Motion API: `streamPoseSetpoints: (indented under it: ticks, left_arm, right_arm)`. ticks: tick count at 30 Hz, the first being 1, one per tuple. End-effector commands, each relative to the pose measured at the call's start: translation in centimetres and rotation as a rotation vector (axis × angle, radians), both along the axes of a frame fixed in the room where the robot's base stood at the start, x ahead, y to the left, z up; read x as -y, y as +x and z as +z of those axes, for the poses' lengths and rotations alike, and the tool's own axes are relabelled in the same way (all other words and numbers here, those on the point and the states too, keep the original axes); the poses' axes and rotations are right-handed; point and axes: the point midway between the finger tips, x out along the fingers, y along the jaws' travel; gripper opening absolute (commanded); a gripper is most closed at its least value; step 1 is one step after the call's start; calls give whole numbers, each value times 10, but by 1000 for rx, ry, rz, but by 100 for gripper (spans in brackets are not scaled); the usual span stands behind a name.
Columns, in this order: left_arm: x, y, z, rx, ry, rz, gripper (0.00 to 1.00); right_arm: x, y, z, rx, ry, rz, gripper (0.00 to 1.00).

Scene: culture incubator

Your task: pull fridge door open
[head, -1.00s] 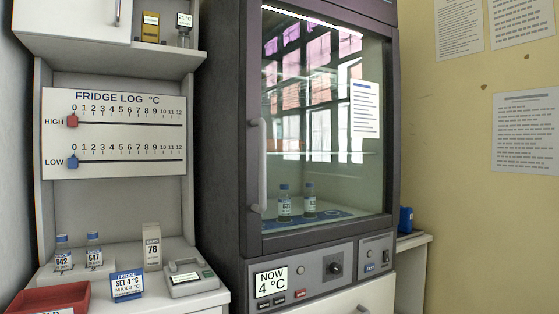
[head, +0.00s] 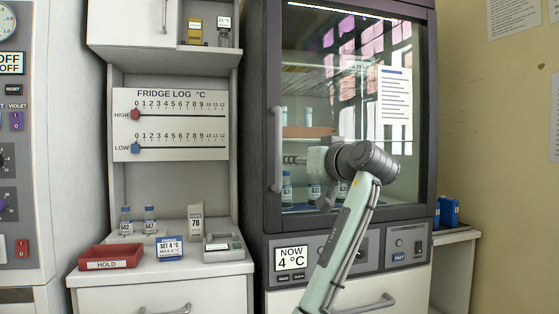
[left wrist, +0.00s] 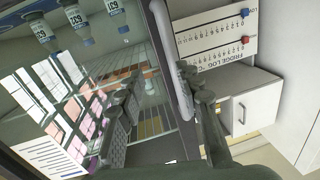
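The fridge door (head: 345,75) is a dark-framed glass panel and looks shut. Its grey vertical handle (head: 278,150) runs along the door's left edge. The handle also shows in the left wrist view (left wrist: 168,55), close to the camera. My left gripper (head: 292,159) is in front of the glass, pointing left with its tips close to the handle. In the left wrist view its fingers (left wrist: 160,95) are spread, one on each side of the handle's line. I cannot tell whether either finger touches it. My right gripper is not in view.
Vials (head: 287,188) stand inside the fridge behind the glass. A control panel (head: 345,258) lies below the door. To the left, a counter (head: 215,271) holds a red tray (head: 110,257), small vials (head: 150,220) and signs. Blue containers (head: 448,212) stand at the right.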

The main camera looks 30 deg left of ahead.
Motion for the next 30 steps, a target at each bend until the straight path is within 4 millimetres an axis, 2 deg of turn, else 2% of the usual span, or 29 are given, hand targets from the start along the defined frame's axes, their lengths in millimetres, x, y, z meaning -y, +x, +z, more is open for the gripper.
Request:
streamPoseSetpoints:
  ticks: [1, 3, 6, 10, 14, 18, 23, 30]
  left_arm:
    - [0, -7, 18, 35, 0, 19, 35]
    - [-2, -14, 33, 65, -2, 38, 35]
    - [-9, -14, 41, 78, -1, 49, 35]
    - [-26, -6, 42, 78, -2, 51, 35]
    - [-45, 5, 42, 77, -1, 50, 35]
    - [-60, 15, 41, 76, -1, 49, 35]
    - [-69, 20, 40, 79, -3, 46, 35]
    - [-70, 21, 40, 79, -3, 45, 35]
  right_arm:
    - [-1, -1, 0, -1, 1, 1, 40]
    - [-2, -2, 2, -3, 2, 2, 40]
    - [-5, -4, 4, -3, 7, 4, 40]
    - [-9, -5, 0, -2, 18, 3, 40]
    - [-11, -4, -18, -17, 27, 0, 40]
    - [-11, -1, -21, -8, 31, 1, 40]
    - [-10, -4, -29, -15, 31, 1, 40]
    - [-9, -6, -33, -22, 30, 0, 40]
